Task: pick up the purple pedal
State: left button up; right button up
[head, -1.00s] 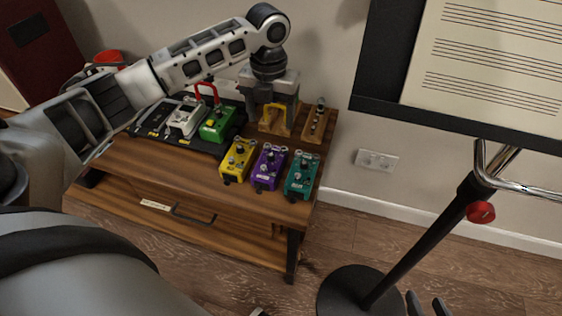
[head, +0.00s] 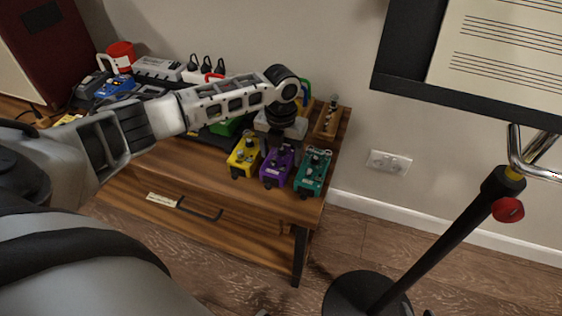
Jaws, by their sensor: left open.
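The purple pedal (head: 277,167) stands on the wooden cabinet top, in the middle of a front row of three pedals. The yellow pedal (head: 244,157) is on its left and the teal pedal (head: 312,173) on its right. My left gripper (head: 279,142) points down above the back end of the purple pedal. It is open and holds nothing. The wrist hides part of the space behind the pedal, and I cannot tell whether the fingers touch it. My right gripper is not recognisable in the head view.
Behind my left arm are a green pedal (head: 228,126), a dark pedalboard and a power strip (head: 157,67). A music stand (head: 440,243) is to the right. The cabinet's front strip is clear.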

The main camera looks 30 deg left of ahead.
pick_arm(q)
jog(key=shift+f, duration=0.75)
jog(key=shift+r, duration=0.1)
jog(key=c, duration=1)
